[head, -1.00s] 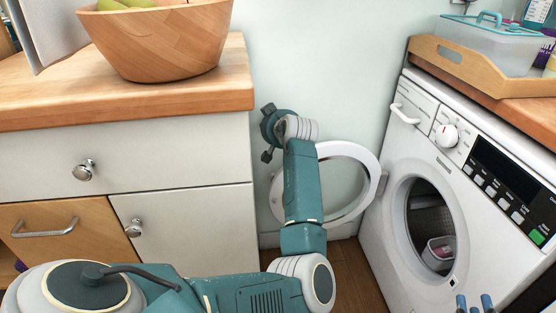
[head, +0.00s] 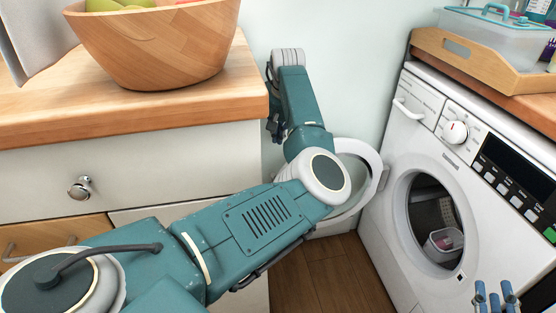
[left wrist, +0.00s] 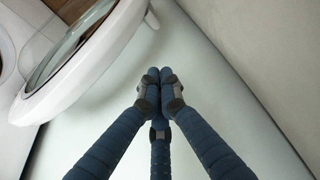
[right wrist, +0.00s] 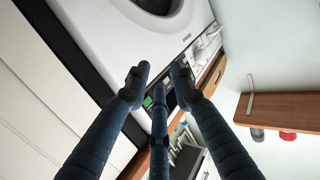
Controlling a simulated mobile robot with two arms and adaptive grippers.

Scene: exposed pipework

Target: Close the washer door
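The white washer (head: 402,232) stands at the right in the head view. Its round door (head: 374,160) is swung wide open to the left, near the wall, partly hidden behind my left arm. In the left wrist view the door (left wrist: 108,62) fills the upper left, with its ring edge beside my left gripper (left wrist: 158,78). That gripper's fingertips are together, empty, and apart from the door. My right gripper (right wrist: 157,78) has its fingers apart and empty, in front of the washer's panel side; its blue fingertips (head: 494,294) show at the lower right of the head view.
A wooden counter (head: 130,118) with a fruit bowl (head: 155,45) and white cabinet stands at left. A wooden tray (head: 480,65) with a clear box sits above the washer. A small container (head: 443,243) lies inside the drum. Wooden floor shows between cabinet and washer.

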